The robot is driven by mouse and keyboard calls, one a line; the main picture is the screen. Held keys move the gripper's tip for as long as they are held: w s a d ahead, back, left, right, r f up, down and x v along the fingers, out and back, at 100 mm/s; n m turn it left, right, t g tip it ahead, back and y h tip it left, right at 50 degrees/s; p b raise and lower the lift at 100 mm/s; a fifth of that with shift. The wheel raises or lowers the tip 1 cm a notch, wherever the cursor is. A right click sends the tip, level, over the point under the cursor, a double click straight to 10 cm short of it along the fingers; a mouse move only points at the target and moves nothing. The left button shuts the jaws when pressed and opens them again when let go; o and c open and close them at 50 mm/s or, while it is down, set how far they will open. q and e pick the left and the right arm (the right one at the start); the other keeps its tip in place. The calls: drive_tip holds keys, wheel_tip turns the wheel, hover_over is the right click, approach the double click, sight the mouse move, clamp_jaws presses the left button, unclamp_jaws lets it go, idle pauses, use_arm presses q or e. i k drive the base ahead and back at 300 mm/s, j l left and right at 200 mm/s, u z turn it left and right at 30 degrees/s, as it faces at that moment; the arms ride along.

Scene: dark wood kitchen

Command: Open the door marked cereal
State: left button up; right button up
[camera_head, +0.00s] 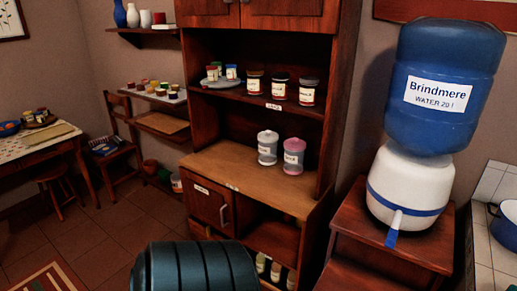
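A tall dark wood cabinet (245,130) stands in the middle of the view. Its lower left door (208,208) is shut, with a pale vertical handle (223,215) near its right edge and a small white label (202,190) at its top. The label is too small to read, so I cannot tell whether it says cereal. Two upper doors (207,12) (288,13) show only their bottom parts and look shut. Neither of my grippers is in view.
Jars (267,148) (294,156) stand on the cabinet's counter, and more line the shelf above. A blue water dispenser (413,185) stands on a stand at right. A dark ribbed round shape fills the bottom centre. Open floor lies at left.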

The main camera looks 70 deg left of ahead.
sight(209, 201)
drive_tip(key=u, duration=2.75)
